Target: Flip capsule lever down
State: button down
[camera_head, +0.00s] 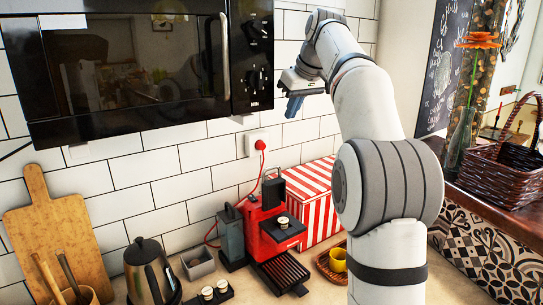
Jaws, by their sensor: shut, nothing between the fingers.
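The red coffee machine (282,237) stands on the counter against the tiled wall. A dark lever (272,190) sticks up from its top, pointing upward. My gripper (293,107) is above the machine and a little to its right in the picture, beneath the end of my arm, with its bluish fingers pointing down. It is shut and empty, and clear of the lever with a visible gap.
A black microwave (130,60) hangs at upper left. A red-and-white striped box (312,200) stands right behind the machine. A yellow cup (338,260) sits on a tray to the right. A kettle (150,272) and small cups (207,293) stand left. A red cord (262,165) runs to the wall socket.

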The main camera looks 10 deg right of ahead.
jog(key=x, duration=2)
jog(key=shift+w+p, duration=0.35)
jog(key=shift+w, duration=0.1)
jog(key=shift+s+f+b, duration=0.15)
jog(key=shift+s+b, duration=0.1)
jog(key=shift+b, duration=0.7)
jog(key=shift+s, duration=0.15)
jog(key=shift+d+t+b, duration=0.25)
jog(key=shift+t+b, duration=0.05)
jog(key=shift+b, duration=0.1)
